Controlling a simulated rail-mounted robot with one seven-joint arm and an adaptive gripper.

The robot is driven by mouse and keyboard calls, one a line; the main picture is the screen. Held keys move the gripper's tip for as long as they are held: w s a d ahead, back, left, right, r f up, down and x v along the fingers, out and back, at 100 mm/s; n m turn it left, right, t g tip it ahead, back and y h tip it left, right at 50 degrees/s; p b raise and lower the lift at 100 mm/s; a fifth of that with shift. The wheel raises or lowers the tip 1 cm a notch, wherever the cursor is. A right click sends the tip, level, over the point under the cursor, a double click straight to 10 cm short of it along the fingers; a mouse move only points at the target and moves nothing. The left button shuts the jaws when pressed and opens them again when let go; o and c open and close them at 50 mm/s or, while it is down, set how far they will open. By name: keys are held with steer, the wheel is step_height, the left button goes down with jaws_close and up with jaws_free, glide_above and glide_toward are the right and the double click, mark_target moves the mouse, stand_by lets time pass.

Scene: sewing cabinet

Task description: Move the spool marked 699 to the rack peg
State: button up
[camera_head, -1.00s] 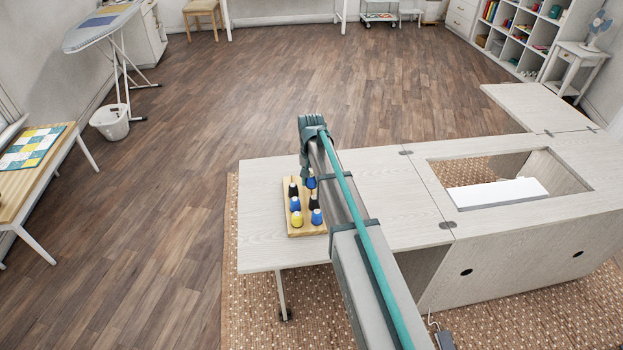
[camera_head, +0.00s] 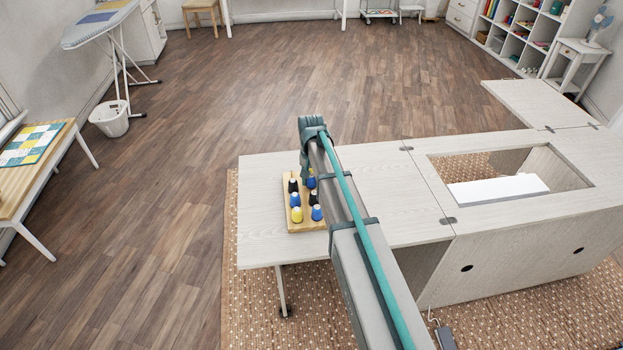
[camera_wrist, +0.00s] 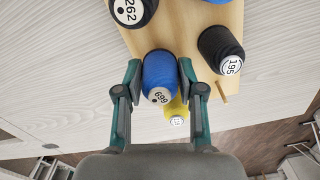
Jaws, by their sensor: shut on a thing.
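The blue spool marked 699 (camera_wrist: 160,75) is between my gripper's fingers (camera_wrist: 160,66) in the wrist view, its label facing the camera. The gripper is shut on it. I cannot tell whether the spool is clear of the board. A light wooden rack board (camera_wrist: 188,22) lies behind it, with a short bare wooden peg (camera_wrist: 221,93) showing near its edge. In the head view my gripper is mostly hidden by my arm, over the far part of the board (camera_head: 307,226).
A black spool marked 195 (camera_wrist: 221,48), a dark one marked 262 (camera_wrist: 132,10) and a yellow spool (camera_wrist: 177,111) are close to the held spool. Bare pale tabletop (camera_head: 262,190) lies left of the board. The cabinet has a rectangular opening (camera_head: 505,180) at right.

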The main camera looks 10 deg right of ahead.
steer(key=o, duration=0.9)
steer(key=shift+o, duration=0.2)
step_height(320, 180, up, 12)
steer(key=shift+a, duration=0.1)
stand_by(0.4)
